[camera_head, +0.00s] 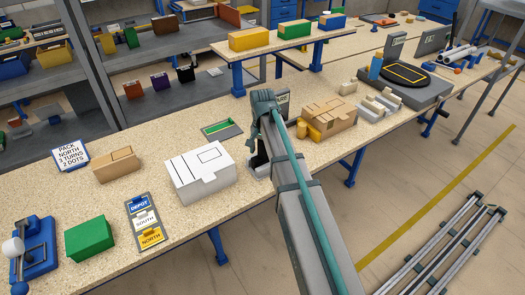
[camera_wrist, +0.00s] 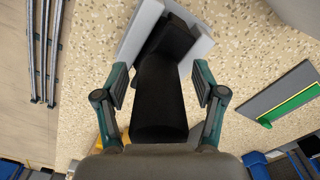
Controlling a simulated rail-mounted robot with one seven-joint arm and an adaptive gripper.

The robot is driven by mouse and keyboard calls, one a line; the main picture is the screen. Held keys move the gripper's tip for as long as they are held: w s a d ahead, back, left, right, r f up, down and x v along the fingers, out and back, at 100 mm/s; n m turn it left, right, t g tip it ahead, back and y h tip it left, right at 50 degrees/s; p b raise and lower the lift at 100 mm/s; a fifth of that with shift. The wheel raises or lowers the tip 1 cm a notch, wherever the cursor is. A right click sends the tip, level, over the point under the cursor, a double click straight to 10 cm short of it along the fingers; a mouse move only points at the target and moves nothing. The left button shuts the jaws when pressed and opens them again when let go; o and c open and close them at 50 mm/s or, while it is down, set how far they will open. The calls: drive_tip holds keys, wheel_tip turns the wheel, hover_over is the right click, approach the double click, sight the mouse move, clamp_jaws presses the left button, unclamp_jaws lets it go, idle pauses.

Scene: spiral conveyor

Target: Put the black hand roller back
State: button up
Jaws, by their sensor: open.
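The black hand roller (camera_wrist: 160,100) stands between the two fingers of my gripper (camera_wrist: 160,84) in the wrist view. Its far end sits in a light grey holder (camera_wrist: 140,32). My gripper is open, with a finger on each side of the roller and a visible gap on both sides. In the head view a dark part of the roller (camera_head: 258,152) shows beside my gripper (camera_head: 262,130), but my arm hides much of it and the holder.
A white box (camera_head: 203,178) stands left of my gripper, a cardboard box (camera_head: 330,115) with yellow rolls to the right. A green-and-grey tray (camera_head: 222,130) lies behind. A green box (camera_head: 90,238) and label board (camera_head: 145,222) are further left. A black turntable (camera_head: 405,75) is far right.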

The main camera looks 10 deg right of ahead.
drive_tip(key=shift+r, duration=0.1)
wheel_tip(320, 180, up, 12)
drive_tip(key=shift+f, duration=0.1)
idle(0.5)
